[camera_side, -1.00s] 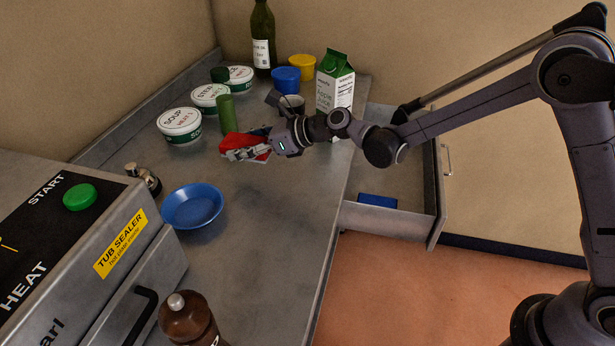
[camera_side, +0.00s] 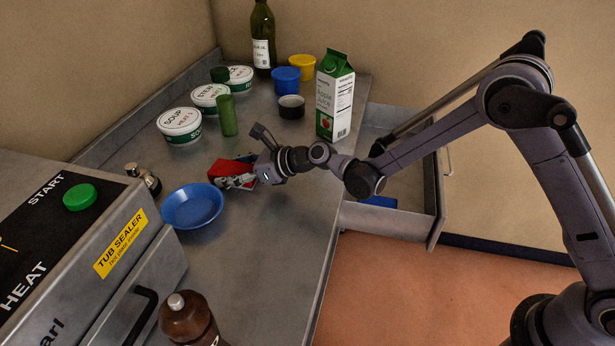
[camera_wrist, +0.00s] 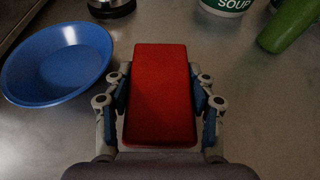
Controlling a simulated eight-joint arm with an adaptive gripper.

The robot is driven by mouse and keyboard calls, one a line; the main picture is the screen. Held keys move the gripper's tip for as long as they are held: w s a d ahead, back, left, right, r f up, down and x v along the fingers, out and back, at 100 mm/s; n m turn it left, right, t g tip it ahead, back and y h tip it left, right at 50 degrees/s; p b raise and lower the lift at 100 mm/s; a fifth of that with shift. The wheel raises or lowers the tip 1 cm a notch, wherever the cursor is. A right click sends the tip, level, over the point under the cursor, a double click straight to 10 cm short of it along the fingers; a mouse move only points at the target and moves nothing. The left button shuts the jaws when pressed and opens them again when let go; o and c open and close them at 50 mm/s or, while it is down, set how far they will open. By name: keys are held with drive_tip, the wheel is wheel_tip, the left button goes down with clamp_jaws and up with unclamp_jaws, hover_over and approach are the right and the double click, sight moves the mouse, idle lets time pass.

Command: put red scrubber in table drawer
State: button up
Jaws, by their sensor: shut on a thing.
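The red scrubber (camera_wrist: 160,95) is a red block between the two fingers of my gripper (camera_wrist: 161,108) in the wrist view. In the side view the red scrubber (camera_side: 226,169) is at the end of my gripper (camera_side: 236,181), over the counter just right of the blue bowl. My gripper is shut on it. Whether it touches the counter I cannot tell. The table drawer (camera_side: 413,216) stands open at the counter's right side, with a blue thing (camera_side: 379,201) inside; my arm crosses above it and hides part of it.
The blue bowl (camera_side: 191,206) is close to my gripper. Soup tubs (camera_side: 180,125), a green cylinder (camera_side: 228,115), a small dark cup (camera_side: 291,107) and a juice carton (camera_side: 335,97) stand behind. A tub sealer (camera_side: 70,250) is at left.

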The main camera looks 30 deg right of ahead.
drive_tip(key=shift+f, duration=0.15)
drive_tip(key=o, duration=1.3)
drive_tip(key=shift+o, duration=0.2)
